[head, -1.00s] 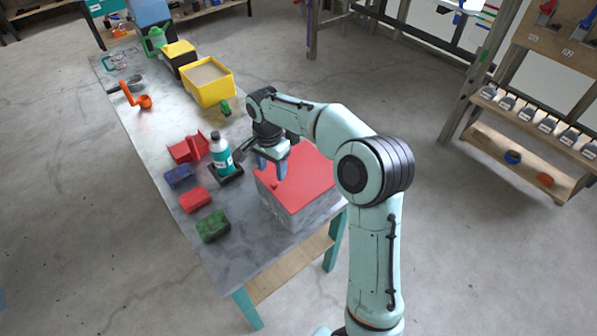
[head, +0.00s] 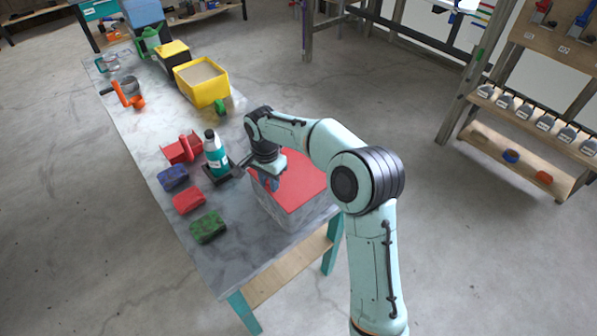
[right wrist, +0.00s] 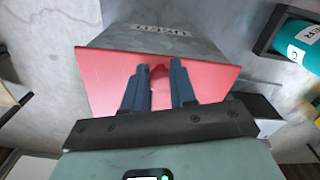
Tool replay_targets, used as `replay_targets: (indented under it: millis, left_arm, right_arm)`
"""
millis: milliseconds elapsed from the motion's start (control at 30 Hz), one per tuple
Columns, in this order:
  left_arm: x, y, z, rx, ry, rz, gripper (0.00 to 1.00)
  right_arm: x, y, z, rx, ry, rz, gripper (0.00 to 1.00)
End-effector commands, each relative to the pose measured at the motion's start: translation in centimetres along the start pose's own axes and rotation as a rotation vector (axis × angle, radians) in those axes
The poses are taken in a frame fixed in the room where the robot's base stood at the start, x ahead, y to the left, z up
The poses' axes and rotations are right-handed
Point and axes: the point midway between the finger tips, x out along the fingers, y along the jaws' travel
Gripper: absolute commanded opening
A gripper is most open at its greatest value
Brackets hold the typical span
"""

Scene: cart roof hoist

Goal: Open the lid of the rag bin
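The rag bin (head: 274,209) is a grey metal box on the near right end of the workbench. Its red lid (head: 306,186) lies flat and closed on top, and also fills the middle of the right wrist view (right wrist: 105,82). A small red knob (right wrist: 158,72) stands near one edge of the lid. My right gripper (head: 272,184) is low over the lid at its left side. In the right wrist view its two blue fingers (right wrist: 157,77) are apart, one on each side of the knob, with visible gaps. My left gripper is out of view.
On the workbench (head: 240,262), left of the bin, are a teal-labelled bottle (head: 215,154) in a dark holder, a red holder (head: 181,150), and blue, red and green blocks. A yellow box (head: 203,84) stands farther back. Floor right of the bench is clear.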

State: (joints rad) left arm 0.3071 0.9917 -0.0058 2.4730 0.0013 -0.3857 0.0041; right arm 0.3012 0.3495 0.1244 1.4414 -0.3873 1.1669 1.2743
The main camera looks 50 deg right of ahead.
Motion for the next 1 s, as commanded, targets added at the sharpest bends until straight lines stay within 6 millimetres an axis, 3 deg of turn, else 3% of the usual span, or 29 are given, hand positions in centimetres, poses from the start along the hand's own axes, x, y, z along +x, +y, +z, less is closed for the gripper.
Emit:
replay_targets:
  millis: [533, 1000]
  left_arm:
    - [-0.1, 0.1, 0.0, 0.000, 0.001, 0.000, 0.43]
    - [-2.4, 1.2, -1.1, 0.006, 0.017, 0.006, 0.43]
  right_arm:
    - [-0.2, 0.0, -0.1, 0.000, 0.001, -0.002, 0.17]
    - [-3.3, 0.2, -0.9, 0.002, 0.004, -0.003, 0.18]
